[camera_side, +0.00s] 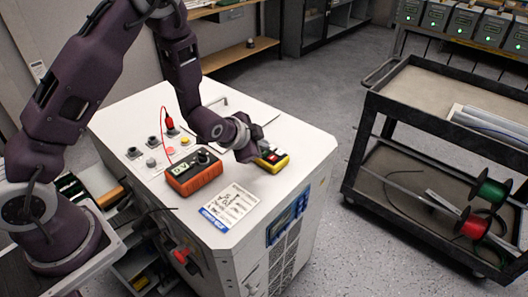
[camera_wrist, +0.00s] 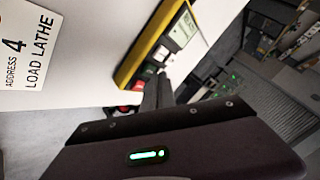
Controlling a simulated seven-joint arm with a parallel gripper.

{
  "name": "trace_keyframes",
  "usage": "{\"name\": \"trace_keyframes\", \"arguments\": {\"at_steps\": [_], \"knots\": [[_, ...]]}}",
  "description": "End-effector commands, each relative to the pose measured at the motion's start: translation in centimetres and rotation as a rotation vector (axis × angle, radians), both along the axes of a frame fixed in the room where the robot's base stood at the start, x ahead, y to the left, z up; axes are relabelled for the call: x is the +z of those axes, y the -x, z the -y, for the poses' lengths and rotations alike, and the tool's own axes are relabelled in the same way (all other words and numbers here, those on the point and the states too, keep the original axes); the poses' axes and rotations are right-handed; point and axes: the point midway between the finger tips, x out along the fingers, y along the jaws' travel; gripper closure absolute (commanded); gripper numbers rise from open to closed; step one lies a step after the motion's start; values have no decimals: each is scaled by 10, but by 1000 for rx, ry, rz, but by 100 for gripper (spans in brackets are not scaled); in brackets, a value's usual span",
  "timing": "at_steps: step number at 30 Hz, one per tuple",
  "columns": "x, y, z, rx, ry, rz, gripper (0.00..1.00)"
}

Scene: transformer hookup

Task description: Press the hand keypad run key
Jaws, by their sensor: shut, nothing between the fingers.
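The hand keypad (camera_side: 273,160) is a yellow and black box lying on the white cabinet top, beside my gripper in the side view. My gripper (camera_side: 250,154) is low over the cabinet at the keypad. Its fingers (camera_wrist: 157,88) are shut and empty, with the tips at the key end of the keypad. They hide part of the keys. I cannot tell whether the tips touch a key.
An orange meter (camera_side: 195,174) with a red lead stands left of the keypad. A printed card (camera_side: 231,205) lies in front, and a label reading "Address 4 Load Lathe" (camera_wrist: 28,45) shows in the wrist view. A black cart (camera_side: 440,105) stands to the right.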

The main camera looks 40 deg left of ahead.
Motion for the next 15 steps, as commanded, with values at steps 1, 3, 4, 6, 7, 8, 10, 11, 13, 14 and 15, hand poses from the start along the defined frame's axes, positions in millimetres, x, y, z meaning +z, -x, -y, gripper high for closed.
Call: {"name": "trace_keyframes", "arguments": {"at_steps": [1,3,4,6,7,8,10,11,13,14,15], "knots": [[0,0,0,0,0,0,100],[0,0,0,0,0,0,100],[-1,0,0,0,0,0,100],[-1,0,0,0,0,0,100],[-2,0,0,0,0,0,100],[-2,0,0,1,-1,1,100],[-3,0,0,1,-1,1,100],[-3,0,0,1,-1,1,100],[-4,0,0,1,-1,1,100],[-4,0,0,1,-1,1,100],[-5,0,0,1,-1,1,100]]}}
